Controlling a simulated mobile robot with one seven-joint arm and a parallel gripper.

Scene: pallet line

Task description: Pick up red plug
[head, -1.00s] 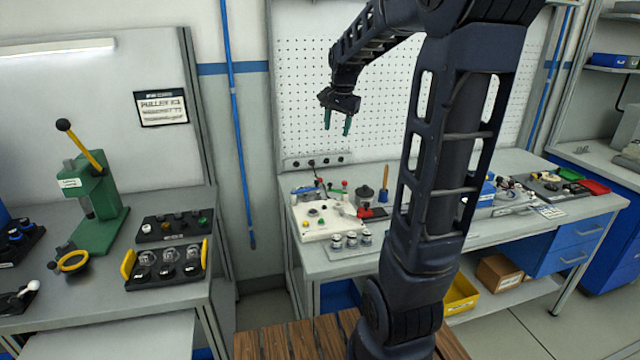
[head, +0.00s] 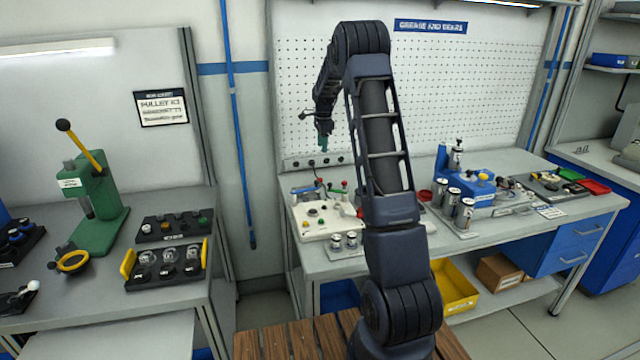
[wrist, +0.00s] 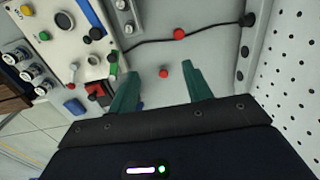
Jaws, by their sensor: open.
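In the wrist view, a small round red piece (wrist: 163,73) shows on the grey bench surface, in the gap between my fingertips. A second red piece (wrist: 179,33) sits on a black cable farther up. I cannot tell which of them is the red plug. My gripper (wrist: 160,80) is open and empty, pointing down at the bench. In the head view my gripper (head: 323,142) hangs above the back left of the bench, in front of the pegboard. The red pieces are hard to tell apart there.
A white control panel (head: 328,222) with coloured buttons stands beside the spot, also in the wrist view (wrist: 70,38). A dark red block (wrist: 95,90) and a blue piece (wrist: 74,106) lie near the left finger. The socket strip (wrist: 246,50) and pegboard (wrist: 290,75) are close at right.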

